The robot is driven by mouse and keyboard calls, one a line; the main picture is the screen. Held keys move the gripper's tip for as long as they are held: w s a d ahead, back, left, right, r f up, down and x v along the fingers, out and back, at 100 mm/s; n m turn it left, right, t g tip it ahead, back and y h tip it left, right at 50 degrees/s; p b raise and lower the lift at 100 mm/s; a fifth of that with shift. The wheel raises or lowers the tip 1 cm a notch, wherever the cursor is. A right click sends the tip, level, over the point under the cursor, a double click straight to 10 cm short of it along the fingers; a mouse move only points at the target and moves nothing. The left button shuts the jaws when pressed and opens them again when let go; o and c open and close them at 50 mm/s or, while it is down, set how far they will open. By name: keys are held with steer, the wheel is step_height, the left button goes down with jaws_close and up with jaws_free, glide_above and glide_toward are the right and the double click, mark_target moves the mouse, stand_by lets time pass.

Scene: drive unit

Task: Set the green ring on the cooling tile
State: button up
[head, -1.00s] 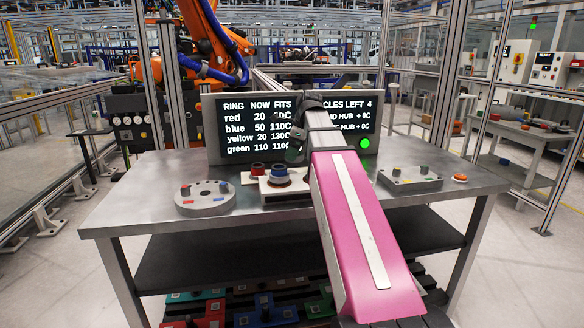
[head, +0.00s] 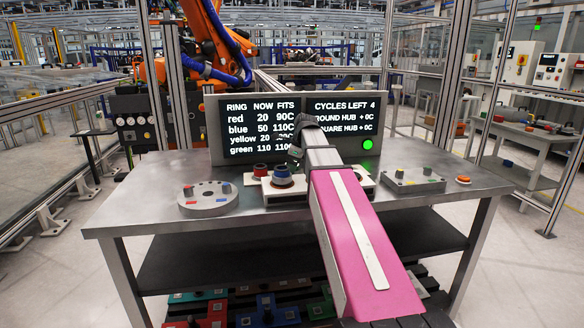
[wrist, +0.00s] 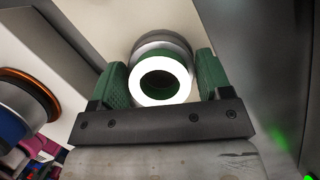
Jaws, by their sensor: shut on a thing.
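In the wrist view, my gripper (wrist: 162,68) has its two green textured fingers on either side of a ring (wrist: 162,80). The ring has a bright white face and a green inner wall, and I am shut on it. A grey round body shows behind the ring; I cannot tell whether they touch. In the head view my gripper (head: 295,154) is over the bench's middle, in front of the display, largely hidden by my arm. The ring is not clear there. I cannot pick out the cooling tile for sure.
The display (head: 260,125) lists green at 110, fits 110C. A pale unit (head: 270,196) carries a red part (head: 259,170) and a blue part (head: 282,176). A round grey plate (head: 208,203) stands left. A pegged plate (head: 413,184) and an orange button (head: 463,180) are right.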

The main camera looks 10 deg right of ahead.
steer(key=o, duration=1.3)
steer(key=shift+f, duration=0.1)
steer(key=v, duration=1.2)
